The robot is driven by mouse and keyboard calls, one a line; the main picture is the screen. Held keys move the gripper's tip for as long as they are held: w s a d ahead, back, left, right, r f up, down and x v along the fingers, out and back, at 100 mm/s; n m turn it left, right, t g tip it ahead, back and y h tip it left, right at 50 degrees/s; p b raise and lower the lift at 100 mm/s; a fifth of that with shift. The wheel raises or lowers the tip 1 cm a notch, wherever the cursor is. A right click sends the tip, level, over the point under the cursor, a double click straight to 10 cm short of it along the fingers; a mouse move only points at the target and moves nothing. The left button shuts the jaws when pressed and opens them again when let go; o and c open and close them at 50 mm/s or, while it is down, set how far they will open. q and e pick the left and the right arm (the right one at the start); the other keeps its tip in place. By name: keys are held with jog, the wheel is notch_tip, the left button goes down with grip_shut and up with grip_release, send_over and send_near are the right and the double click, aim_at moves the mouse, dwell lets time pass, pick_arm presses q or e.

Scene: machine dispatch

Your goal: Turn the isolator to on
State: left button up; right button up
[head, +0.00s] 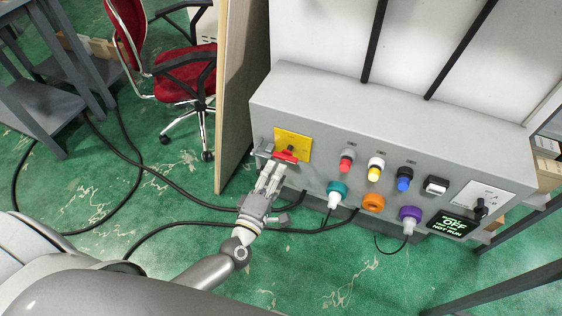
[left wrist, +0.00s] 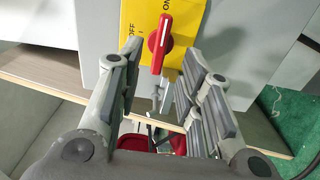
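The isolator is a red handle (head: 286,157) on a yellow plate (head: 303,143) at the left end of the grey machine panel. In the left wrist view, the red handle (left wrist: 161,42) stands nearly upright. Its white line points up toward the ON mark, and OFF is printed on the yellow plate (left wrist: 137,25) to its left. My left gripper (head: 269,172) is just in front of the plate, below the handle. In the left wrist view, its fingers (left wrist: 158,68) are apart, with the handle between and beyond their tips; I cannot tell whether they touch it. My right gripper is not in view.
The panel also carries red, yellow and blue buttons, several coloured plugs and a black rotary switch (head: 480,208). A display (head: 453,223) reads OFF and NOT RUN. A wooden board (head: 239,90) stands left of the machine. A red chair (head: 185,75) and cables lie farther left.

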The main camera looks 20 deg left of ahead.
pick_arm(q)
jog(key=s, duration=0.5)
jog(key=shift+s+a, duration=0.1)
jog(key=shift+s, duration=0.05)
jog(key=s+a+f+m+g+h+p, duration=0.1)
jog(key=s+f+m+g, duration=0.4)
jog(key=f, duration=0.9)
jog(key=s+f+m+g+p, duration=0.1)
jog(key=s+f+m+g, duration=0.35)
jog(key=f, duration=0.85)
jog(key=s+a+f+m+g, duration=0.2)
jog(key=s+f+m, duration=0.3)
jog(key=s, duration=0.7)
jog(key=s+a+f+m+g+y, duration=0.1)
jog(key=s+f+m+g, duration=0.4)
jog(key=s, duration=0.8)
notch_tip(320, 180, down, 4)
jog(key=shift+a+r+y+p, duration=0.15)
jog(key=shift+a+y+p, duration=0.2)
jog(key=shift+a, duration=0.35)
jog(key=shift+s+g, duration=0.1)
jog(key=shift+g, duration=0.15)
